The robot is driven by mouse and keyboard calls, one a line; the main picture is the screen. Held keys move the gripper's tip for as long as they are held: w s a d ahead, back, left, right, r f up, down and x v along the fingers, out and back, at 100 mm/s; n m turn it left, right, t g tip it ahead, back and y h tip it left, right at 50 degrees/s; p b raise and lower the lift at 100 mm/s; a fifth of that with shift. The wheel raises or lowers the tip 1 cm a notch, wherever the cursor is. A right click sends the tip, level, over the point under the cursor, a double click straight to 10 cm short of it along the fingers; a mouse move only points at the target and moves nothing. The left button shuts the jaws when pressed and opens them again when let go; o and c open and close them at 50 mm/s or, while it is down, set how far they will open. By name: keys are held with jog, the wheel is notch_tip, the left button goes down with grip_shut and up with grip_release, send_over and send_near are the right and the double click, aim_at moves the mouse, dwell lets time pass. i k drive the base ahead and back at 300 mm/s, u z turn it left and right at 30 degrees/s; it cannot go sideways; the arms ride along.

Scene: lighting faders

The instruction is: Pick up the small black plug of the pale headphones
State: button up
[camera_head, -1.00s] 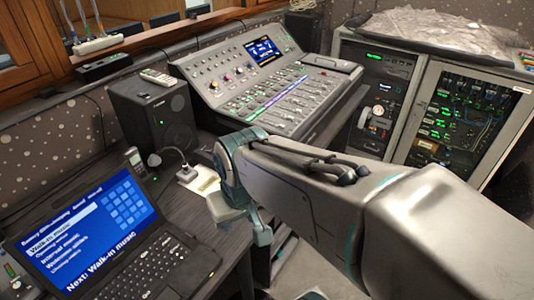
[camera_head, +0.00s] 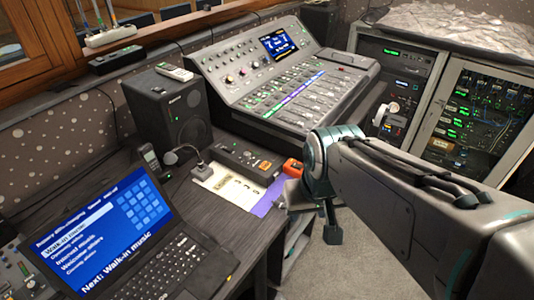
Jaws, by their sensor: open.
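My gripper (camera_head: 312,216) hangs at the end of my arm, right of centre, past the desk's right edge and in front of the mixing console. Its jaws are open and point down, and I see nothing between them. My arm and gripper hide part of the floor and the area below the console.
The dark desk (camera_head: 215,215) holds a laptop (camera_head: 130,240), a speaker (camera_head: 168,112), a small desk microphone (camera_head: 195,160), a black box (camera_head: 245,160) and an orange object (camera_head: 292,167). The mixing console (camera_head: 285,85) stands behind. An equipment rack (camera_head: 470,115) is at right; carpet (camera_head: 375,260) shows below.

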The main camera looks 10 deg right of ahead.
aim_at(278, 205)
jog(key=k, duration=1.25)
jog(key=z, duration=0.7)
jog(key=i, duration=1.8)
jog(key=u, duration=0.55)
